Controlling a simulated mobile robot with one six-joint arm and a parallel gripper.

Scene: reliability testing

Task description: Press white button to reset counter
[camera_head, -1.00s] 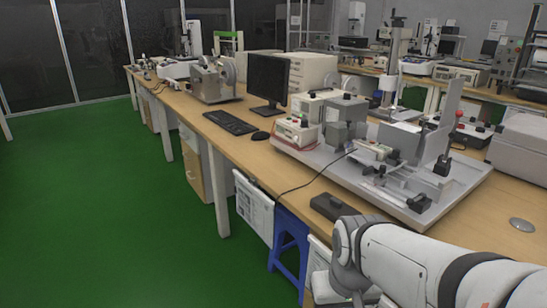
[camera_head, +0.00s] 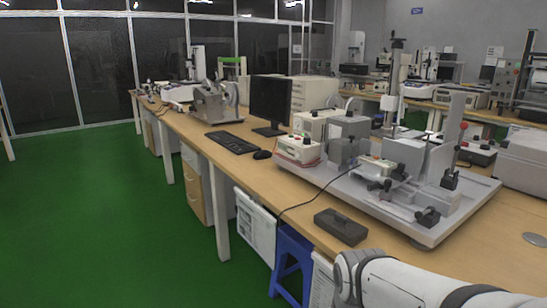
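A small cream control box (camera_head: 298,150) with a red button and small dark knobs on it sits at the left end of a grey test rig (camera_head: 395,205) on the wooden bench. It looks like a counter unit, but I cannot make out a white button or a display at this size. My white arm (camera_head: 420,285) crosses the lower right corner, in front of the bench. My gripper is out of the picture, so its opening and its distance from the box do not show.
A dark box (camera_head: 341,226) lies near the bench's front edge, with a black cable running nearby. A monitor (camera_head: 270,100), keyboard (camera_head: 231,142) and mouse (camera_head: 262,155) stand left of the rig. A blue stool (camera_head: 291,262) is below the bench. Green floor at left is clear.

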